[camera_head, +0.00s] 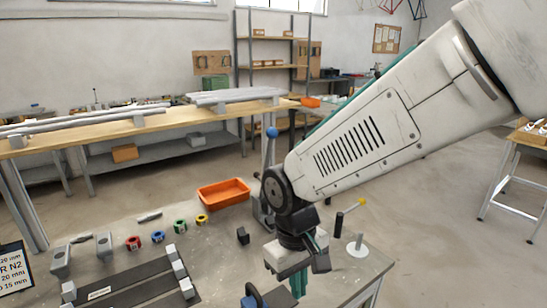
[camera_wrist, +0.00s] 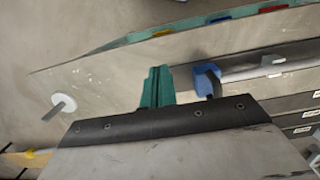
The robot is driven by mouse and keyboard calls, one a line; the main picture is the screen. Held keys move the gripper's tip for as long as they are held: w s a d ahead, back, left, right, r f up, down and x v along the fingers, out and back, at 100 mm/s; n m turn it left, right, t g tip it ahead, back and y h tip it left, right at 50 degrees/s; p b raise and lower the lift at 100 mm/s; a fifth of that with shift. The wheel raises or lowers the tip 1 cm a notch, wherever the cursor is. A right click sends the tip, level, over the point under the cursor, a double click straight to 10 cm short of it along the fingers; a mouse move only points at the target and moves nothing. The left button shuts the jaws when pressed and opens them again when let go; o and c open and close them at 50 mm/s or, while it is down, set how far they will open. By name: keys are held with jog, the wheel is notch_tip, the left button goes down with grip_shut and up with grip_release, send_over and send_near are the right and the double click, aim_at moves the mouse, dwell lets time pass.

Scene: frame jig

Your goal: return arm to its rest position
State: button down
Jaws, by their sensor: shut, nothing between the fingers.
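My arm reaches in from the upper right of the head view. My gripper (camera_head: 299,284) points down over the front right part of the grey worktable (camera_head: 215,240). In the wrist view the teal fingers of my gripper (camera_wrist: 157,86) are together, with nothing between them. A blue clamp-like part (camera_wrist: 207,80) appears just right of the fingers in that view. It also shows at the bottom edge of the head view (camera_head: 254,298). I cannot tell the exact gap between it and the fingers.
An orange bin (camera_head: 223,193) stands at the table's back. Several coloured rings (camera_head: 180,225) lie left of it. A dark-barred jig (camera_head: 125,283) with pale blocks lies front left. A white disc with a peg (camera_head: 357,246) stands near the right corner. Open floor lies right.

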jog(key=s+d+r+m+t, duration=0.1)
jog(key=s+d+r+m, duration=0.1)
jog(key=d, duration=0.5)
jog(key=s+d+r+m, duration=0.2)
jog(key=s+d+r, duration=0.3)
jog(key=s+d, duration=0.1)
jog(key=s+d+r+m+t, duration=0.1)
jog(key=s+d+r, duration=0.3)
jog(key=d, duration=0.4)
jog(key=shift+s+d+r+m+t+y, duration=0.3)
jog(key=shift+s+d+m+y, duration=0.1)
jog(key=shift+m, duration=0.5)
jog(key=shift+a, duration=0.1)
